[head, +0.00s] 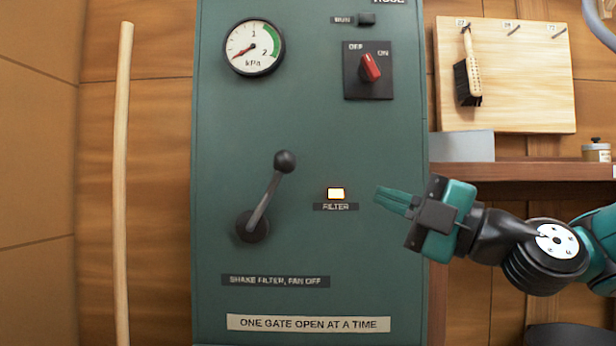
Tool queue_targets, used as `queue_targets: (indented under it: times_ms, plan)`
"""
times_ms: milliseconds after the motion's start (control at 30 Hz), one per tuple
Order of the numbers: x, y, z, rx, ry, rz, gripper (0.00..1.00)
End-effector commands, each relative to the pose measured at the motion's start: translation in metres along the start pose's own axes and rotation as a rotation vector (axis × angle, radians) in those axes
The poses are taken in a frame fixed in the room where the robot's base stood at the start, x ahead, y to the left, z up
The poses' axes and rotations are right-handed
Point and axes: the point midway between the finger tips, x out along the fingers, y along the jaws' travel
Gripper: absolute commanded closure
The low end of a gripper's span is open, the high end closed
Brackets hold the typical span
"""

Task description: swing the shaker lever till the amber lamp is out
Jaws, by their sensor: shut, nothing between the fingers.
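The shaker lever (266,200) is on the green cabinet front. Its dark hub is at the lower left and its black ball knob (285,162) points up and to the right. The amber lamp (336,193) is lit, above a label reading FILTER. My gripper (378,197) comes in from the right, pointing left, with its teal fingers shut and empty. In the picture its tips are to the right of the lamp and well to the right of the lever. I cannot tell how far they are from the panel.
The green cabinet (215,130) carries a kPa gauge (254,47) with its needle low and a red OFF/ON switch (370,67). A wooden pole (122,180) stands at left. At right are a pegboard (535,80) with a brush (467,80) and a shelf (520,171).

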Motion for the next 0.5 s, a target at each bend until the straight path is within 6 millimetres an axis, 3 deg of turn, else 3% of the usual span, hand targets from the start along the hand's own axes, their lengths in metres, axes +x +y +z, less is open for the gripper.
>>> queue_targets:
  times_ms: [167,500]
  plan:
    - [0.021,0.007,-0.002,0.008,0.001,-0.005,1.00]
    - [0.092,0.002,-0.003,0.001,0.005,-0.005,1.00]
